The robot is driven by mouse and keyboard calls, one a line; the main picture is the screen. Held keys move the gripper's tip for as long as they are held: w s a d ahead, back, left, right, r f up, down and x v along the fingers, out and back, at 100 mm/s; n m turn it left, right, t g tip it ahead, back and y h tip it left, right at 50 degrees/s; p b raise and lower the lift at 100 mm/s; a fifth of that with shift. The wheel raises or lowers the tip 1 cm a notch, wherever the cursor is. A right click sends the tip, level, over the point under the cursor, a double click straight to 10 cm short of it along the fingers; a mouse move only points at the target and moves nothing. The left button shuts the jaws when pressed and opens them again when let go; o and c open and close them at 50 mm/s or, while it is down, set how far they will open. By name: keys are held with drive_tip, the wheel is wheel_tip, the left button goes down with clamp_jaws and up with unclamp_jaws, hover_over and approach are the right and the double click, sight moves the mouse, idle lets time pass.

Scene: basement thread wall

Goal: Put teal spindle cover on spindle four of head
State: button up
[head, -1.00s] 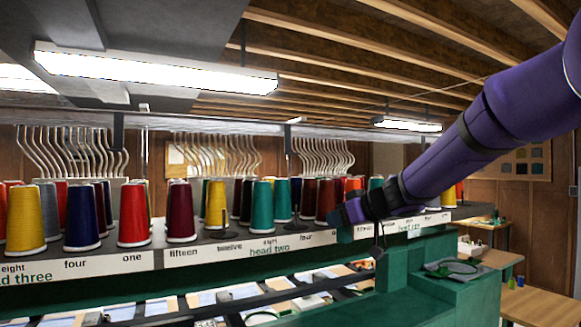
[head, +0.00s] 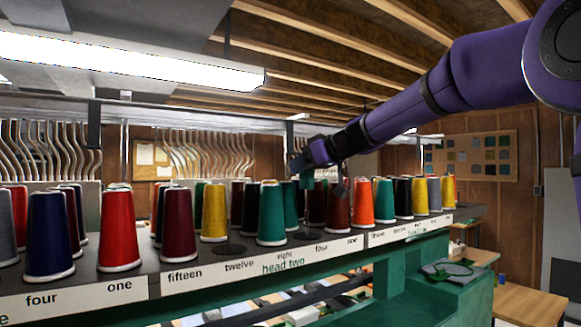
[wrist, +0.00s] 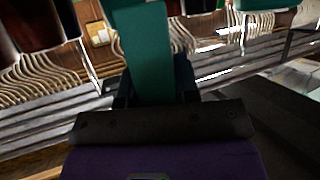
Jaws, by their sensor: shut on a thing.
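My gripper (head: 302,166) is shut on the teal spindle cover (head: 307,181), held above the thread shelf near the label "four" of head two (head: 321,247). In the wrist view the teal cover (wrist: 147,55) stands out between the jaws (wrist: 150,92). The cover is clear of the shelf, and a dark base (head: 303,235) shows below it behind that label. Cones behind partly hide what is there, and the spindle pin is hard to make out.
A teal cone (head: 271,214) stands left of the spot and a brown-red cone (head: 337,207) right of it. Another empty dark base (head: 230,248) is near "twelve". Other cones line the shelf. A green ledge (head: 455,285) holds a hoop at the right.

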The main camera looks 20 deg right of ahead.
drive_tip(key=shift+f, duration=5.1)
drive_tip(key=shift+f, duration=0.3)
drive_tip(key=o, duration=1)
drive_tip(key=shift+c, duration=0.2)
